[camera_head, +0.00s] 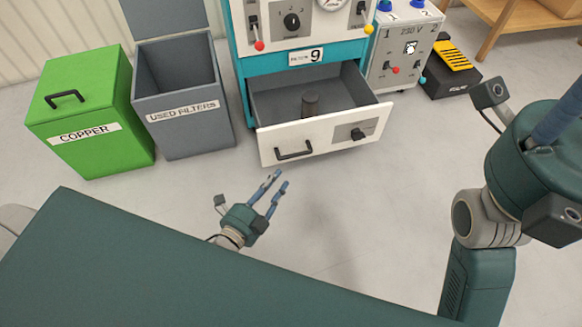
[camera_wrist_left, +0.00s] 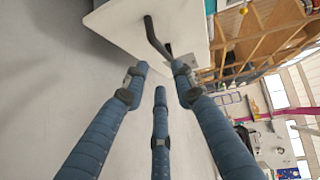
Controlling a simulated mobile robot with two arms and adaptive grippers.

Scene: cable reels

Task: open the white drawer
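The white drawer (camera_head: 325,132) stands pulled out of the teal and white cabinet, its grey inside showing with a dark cylinder (camera_head: 310,102) in it. Its dark bar handle (camera_head: 293,150) is on the left of the front. My left gripper (camera_head: 276,183) is open and empty, just in front of and below the handle, apart from it. In the left wrist view the fingers are spread, with the handle (camera_wrist_left: 157,40) beyond their tips and the white front (camera_wrist_left: 140,22) behind it. My right gripper (camera_head: 560,118) is partly in view at the right edge; its fingertips are out of frame.
A grey bin (camera_head: 185,105) labelled USED FILTERS and a green COPPER box (camera_head: 88,120) stand left of the drawer. A 230 V unit (camera_head: 405,45) and a black and yellow box (camera_head: 450,68) stand to the right. The floor before the drawer is clear.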

